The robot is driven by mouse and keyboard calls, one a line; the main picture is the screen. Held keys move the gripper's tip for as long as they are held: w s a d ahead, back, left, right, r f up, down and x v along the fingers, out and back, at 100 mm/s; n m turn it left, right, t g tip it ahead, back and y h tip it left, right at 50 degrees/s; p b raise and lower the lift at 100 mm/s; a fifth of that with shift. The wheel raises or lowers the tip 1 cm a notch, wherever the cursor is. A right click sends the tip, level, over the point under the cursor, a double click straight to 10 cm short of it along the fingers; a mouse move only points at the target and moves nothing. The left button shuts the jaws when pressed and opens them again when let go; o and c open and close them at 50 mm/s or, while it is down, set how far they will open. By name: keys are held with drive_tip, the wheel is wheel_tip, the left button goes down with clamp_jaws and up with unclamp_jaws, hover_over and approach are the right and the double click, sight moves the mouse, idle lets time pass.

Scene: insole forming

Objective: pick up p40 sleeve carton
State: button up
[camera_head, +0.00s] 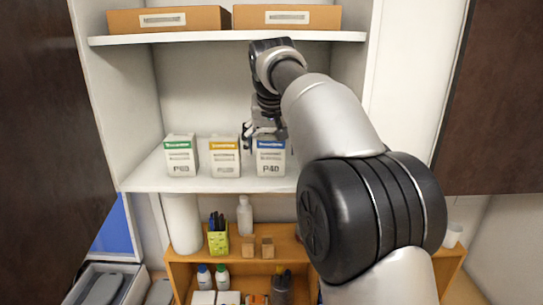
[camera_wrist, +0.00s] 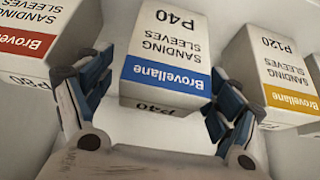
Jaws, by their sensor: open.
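The P40 sleeve carton (camera_head: 271,158) is a white box with a blue band, upright on the white shelf (camera_head: 150,181). In the wrist view the P40 carton (camera_wrist: 165,50) appears upside down in the middle, between and just ahead of my fingers. My gripper (camera_head: 263,132) is open and empty at the top of the carton in the head view, partly hidden by my arm. In the wrist view my gripper (camera_wrist: 158,88) has one finger near each side of the carton. I cannot tell whether either finger touches it.
The yellow-banded P120 carton (camera_head: 225,158) stands close beside it, also in the wrist view (camera_wrist: 275,70). A green-banded carton (camera_head: 181,156) stands further left. A red-banded carton (camera_wrist: 40,35) shows only in the wrist view. An upper shelf (camera_head: 225,38) holds brown boxes (camera_head: 168,19).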

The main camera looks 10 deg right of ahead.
sight(271, 151)
drive_tip(key=shift+x, duration=1.55)
drive_tip(key=shift+r, duration=0.1)
drive_tip(key=shift+s, duration=0.1)
drive_tip(key=shift+c, duration=0.4)
drive_tip(key=c, duration=1.1)
drive_tip(key=shift+r, duration=0.15)
